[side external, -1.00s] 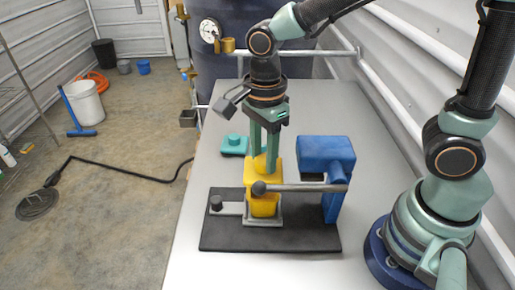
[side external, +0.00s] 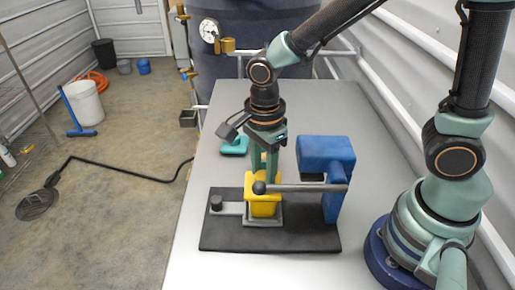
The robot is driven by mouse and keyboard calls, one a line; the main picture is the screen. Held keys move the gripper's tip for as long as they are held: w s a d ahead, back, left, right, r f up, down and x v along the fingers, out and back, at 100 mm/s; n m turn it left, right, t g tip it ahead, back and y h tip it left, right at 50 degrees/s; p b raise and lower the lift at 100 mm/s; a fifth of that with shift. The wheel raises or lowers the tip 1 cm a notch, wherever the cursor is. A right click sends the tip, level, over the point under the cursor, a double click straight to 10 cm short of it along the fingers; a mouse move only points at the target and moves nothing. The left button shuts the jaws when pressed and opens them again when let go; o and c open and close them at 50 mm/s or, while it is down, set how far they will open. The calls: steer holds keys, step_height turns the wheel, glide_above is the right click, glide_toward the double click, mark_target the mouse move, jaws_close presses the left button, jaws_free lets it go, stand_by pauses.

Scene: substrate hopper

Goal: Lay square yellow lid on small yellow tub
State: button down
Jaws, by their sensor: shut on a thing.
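The yellow lid (side external: 254,180) is held flat by my gripper (side external: 265,172), directly over the small yellow tub (side external: 263,209). My gripper points down and its fingers are shut on the lid's grip, which is mostly hidden between them. No clear gap shows between lid and tub, but I cannot tell whether the lid is fully seated. The tub stands upright in a grey holder on the black base plate (side external: 222,238). A grey bar (side external: 300,187) crosses in front and hides part of the lid and tub.
A blue block-like stand (side external: 326,158) rises just right of the tub. A dark knob (side external: 216,203) sits left of it. A teal lid-like piece (side external: 235,148) lies behind, partly hidden by my wrist. The silver table is clear at the front.

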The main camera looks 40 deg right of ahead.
steer(key=shift+c, duration=1.8)
jaws_free()
steer(key=shift+r, duration=0.1)
steer(key=shift+r, duration=3.7)
